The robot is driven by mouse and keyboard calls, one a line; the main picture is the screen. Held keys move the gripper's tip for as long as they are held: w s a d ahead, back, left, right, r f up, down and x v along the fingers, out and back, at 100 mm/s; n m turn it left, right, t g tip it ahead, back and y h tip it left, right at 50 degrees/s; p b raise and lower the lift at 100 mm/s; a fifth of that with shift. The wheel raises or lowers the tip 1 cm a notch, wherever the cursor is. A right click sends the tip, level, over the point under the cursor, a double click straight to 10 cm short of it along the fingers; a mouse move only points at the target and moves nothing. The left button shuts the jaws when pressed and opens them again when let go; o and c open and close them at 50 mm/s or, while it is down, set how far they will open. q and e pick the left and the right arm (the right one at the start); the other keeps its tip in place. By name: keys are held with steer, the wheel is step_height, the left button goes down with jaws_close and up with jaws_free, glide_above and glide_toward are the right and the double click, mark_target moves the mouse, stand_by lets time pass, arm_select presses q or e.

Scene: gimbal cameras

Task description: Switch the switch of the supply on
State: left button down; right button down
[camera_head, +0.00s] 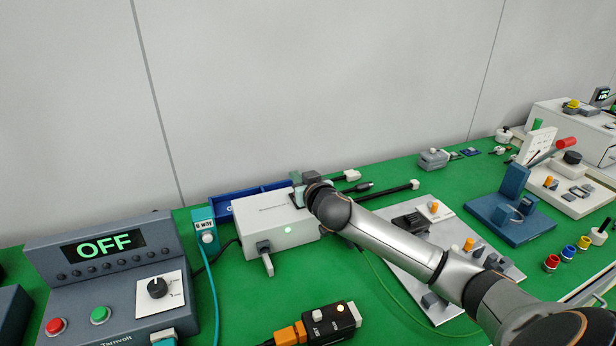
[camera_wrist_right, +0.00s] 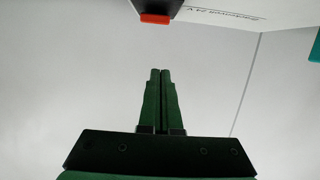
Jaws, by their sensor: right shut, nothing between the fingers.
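The white supply box (camera_head: 268,221) stands on the green bench left of centre in the head view, with a lit green light on its front. Its white face (camera_wrist_right: 225,8) shows at the top of the right wrist view, with printing that reads 24 V. A black switch housing with an orange-red part (camera_wrist_right: 155,18) is at the top edge there. My right gripper (camera_wrist_right: 160,72) is shut and empty, its green fingers apart from the switch part in that picture. In the head view my right arm reaches to the box's right end, and the wrist hides that end. My left gripper is out of view.
A grey console (camera_head: 110,270) with an OFF display, a knob and red and green buttons stands at the left. A blue tray (camera_head: 250,193) lies behind the box. A black connector block (camera_head: 325,323) is in front. A grey plate (camera_head: 400,262) lies under my right arm.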

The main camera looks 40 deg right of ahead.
steer(key=r+v, duration=0.1)
steer(key=v, duration=0.7)
stand_by(0.5)
